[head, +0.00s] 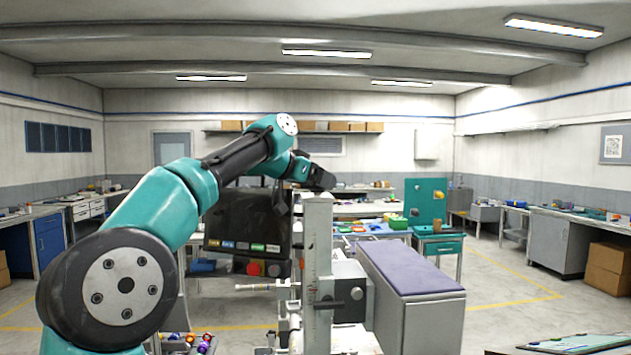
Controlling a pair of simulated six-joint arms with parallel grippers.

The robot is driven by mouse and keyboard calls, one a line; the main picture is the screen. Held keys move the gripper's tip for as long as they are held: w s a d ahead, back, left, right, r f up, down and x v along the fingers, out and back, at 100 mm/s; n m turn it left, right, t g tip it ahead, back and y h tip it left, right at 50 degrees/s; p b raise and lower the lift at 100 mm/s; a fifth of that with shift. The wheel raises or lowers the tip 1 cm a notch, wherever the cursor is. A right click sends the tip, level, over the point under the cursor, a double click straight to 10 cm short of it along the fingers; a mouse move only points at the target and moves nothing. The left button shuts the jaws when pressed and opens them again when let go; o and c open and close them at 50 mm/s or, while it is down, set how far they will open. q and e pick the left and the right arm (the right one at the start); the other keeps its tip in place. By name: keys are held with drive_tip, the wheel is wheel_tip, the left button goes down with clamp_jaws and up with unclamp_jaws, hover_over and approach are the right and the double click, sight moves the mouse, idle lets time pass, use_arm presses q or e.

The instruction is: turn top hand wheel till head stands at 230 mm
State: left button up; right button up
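A light grey upright column (318,240) with a graduated scale on its face stands at the centre of the head view. A grey head (348,285) sits on the column partway down, with a dark lever or knob beside it. The scale figures are too small to read. My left gripper (318,178) is at the top of the column, at the end of the teal arm. The top hand wheel cannot be made out; the dark gripper covers that spot. I cannot tell whether its fingers are open or touch the wheel. My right gripper is not in view.
A dark panel (247,222) with coloured labels and a red button stands behind the column on the left. A grey cabinet with a purple top (410,265) stands close on the right. A tray of coloured balls (190,343) is at the lower left. Benches line the walls.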

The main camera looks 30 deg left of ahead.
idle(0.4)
use_arm(q)
drive_tip(key=o, duration=0.6)
drive_tip(key=v, duration=1.7)
drive_tip(key=shift+a+r, duration=0.15)
drive_tip(key=shift+a, duration=0.2)
drive_tip(key=shift+s, duration=0.1)
